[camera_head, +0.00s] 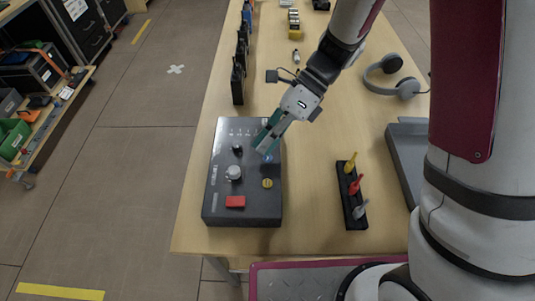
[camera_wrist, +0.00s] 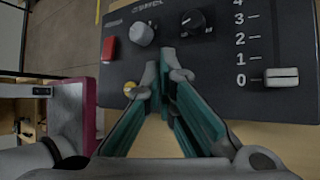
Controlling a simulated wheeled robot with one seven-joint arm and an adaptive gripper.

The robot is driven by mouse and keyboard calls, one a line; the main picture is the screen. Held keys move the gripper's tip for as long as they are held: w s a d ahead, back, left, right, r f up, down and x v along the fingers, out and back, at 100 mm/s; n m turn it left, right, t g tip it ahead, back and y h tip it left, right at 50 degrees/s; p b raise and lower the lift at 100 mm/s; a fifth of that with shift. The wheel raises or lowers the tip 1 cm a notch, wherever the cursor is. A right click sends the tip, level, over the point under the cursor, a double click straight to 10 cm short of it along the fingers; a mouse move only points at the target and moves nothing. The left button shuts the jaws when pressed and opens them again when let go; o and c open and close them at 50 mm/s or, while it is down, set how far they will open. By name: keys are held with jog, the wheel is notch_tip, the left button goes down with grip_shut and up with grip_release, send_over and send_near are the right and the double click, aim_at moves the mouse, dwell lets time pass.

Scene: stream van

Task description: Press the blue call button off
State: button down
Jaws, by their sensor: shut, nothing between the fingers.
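A dark control box (camera_head: 256,208) lies on the wooden table, and its panel (camera_wrist: 225,70) fills the upper part of the wrist view. A small patch of blue, the call button (camera_head: 268,159), shows just below my fingertips on the panel's right side in the head view. In the wrist view my fingers hide it. My gripper (camera_head: 262,150) is shut and empty, its green fingers slanting down to the panel by the blue button. In the wrist view my fingertips (camera_wrist: 160,68) meet below the black knob. I cannot tell whether they touch the button.
The panel also has a red switch (camera_head: 235,201), a yellow button (camera_head: 267,183), a grey knob (camera_head: 233,172), a black knob (camera_head: 237,149) and a slider (camera_wrist: 268,77). A black rack (camera_head: 347,205) of coloured tools stands to the right. Headphones (camera_head: 405,88) lie farther back.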

jog(key=shift+f, duration=0.15)
jog(key=shift+f, duration=0.25)
jog(key=shift+f, duration=0.15)
dwell(0.4)
jog(key=shift+r+p, duration=0.6)
jog(key=shift+p, duration=0.05)
notch_tip(320, 180, up, 6)
jog(key=p, duration=0.4)
jog(key=shift+p, duration=0.3)
jog(key=shift+r, duration=0.1)
dwell(0.4)
